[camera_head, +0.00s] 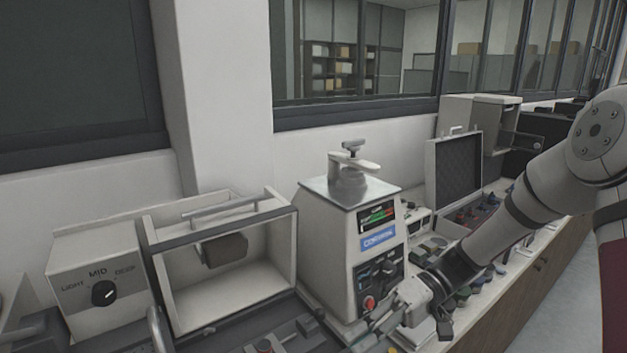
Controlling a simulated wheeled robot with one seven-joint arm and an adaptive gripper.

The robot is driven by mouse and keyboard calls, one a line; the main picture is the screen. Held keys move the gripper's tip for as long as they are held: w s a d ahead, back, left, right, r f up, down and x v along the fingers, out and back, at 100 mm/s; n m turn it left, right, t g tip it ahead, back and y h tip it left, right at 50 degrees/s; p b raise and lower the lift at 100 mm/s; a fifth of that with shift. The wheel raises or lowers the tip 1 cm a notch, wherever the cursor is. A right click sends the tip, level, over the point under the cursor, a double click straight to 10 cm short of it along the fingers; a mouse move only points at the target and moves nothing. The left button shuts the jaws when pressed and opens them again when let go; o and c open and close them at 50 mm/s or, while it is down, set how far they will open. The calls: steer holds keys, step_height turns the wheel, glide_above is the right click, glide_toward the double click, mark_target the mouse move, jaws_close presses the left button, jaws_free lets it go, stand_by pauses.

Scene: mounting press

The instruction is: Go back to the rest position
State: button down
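The mounting press (347,234) stands in the middle of the view, a white box with a metal top, a clamp arm on top, a lit display, a blue label and a red knob. My arm comes in from the right. My gripper (372,335) is low in front of the press, close to its lower front right corner. Its fingers point down and left and are small and partly blended with the bench. I cannot tell whether they are apart or touching anything.
Left of the press are an open-fronted box (222,312) and a control box (68,315) with a dial at MID. Right of it an open case (455,178) stands among several small coloured pieces, with another machine (493,128) behind. The bench is crowded; floor shows at far right.

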steer(key=s+d+r+m+t+h, duration=0.3)
steer(key=s+d+r+t+h, duration=0.2)
steer(key=s+r+h, duration=0.1)
steer(key=s+d+r+m+t+h, duration=0.3)
steer(key=s+d+r+t+h, duration=0.3)
steer(key=s+r, duration=0.3)
steer(key=shift+r+m+h, duration=0.3)
steer(key=shift+r+m, duration=0.1)
steer(key=shift+r, duration=0.1)
steer(key=shift+a, duration=0.1)
stand_by(0.4)
